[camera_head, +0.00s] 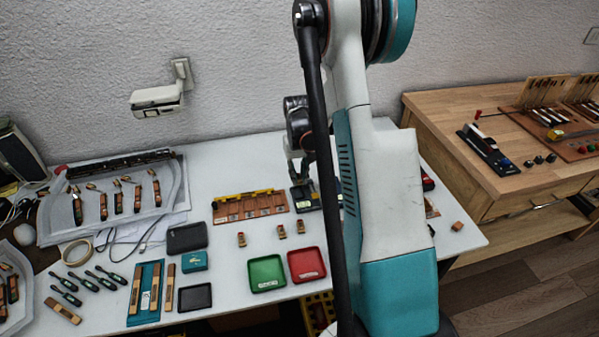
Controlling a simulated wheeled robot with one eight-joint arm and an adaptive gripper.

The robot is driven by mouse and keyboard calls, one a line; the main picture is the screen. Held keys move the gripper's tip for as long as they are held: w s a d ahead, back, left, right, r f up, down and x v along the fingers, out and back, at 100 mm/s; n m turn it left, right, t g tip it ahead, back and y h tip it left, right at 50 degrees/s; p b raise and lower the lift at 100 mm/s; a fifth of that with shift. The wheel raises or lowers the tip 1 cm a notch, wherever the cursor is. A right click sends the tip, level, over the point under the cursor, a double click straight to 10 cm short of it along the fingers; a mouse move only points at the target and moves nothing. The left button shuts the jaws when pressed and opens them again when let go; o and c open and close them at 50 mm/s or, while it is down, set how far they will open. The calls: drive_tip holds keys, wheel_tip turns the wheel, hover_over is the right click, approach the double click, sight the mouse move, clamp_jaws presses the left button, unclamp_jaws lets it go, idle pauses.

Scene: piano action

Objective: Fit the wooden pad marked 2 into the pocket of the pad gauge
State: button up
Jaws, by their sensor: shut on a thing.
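My gripper (301,172) points down over the back middle of the white table, just left of my arm's large links. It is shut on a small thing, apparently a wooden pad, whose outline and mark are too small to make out. Directly below it is a dark block with a yellow-green label (306,204), which may be the pad gauge; its pocket cannot be made out. Small wooden pads stand in front: one on the left (241,240), one in the middle (281,231) and one on the right (300,227). Their marks are not readable.
A brown rack with a yellow strip (250,206) lies left of my gripper. A green tray (266,273) and a red tray (307,265) lie in front. Black boxes and tools fill the left side. My arm hides part of the table on the right.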

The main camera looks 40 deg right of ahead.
sight(299, 183)
drive_tip(key=shift+f+b, duration=1.15)
drive_tip(key=shift+f, duration=1.2)
drive_tip(key=shift+f+b, duration=0.35)
drive_tip(key=shift+b, duration=0.65)
idle(0.5)
idle(0.3)
drive_tip(key=o, duration=0.8)
drive_tip(key=shift+o, duration=0.2)
drive_tip(key=shift+r+p, duration=1.95)
drive_tip(key=shift+r, duration=1.55)
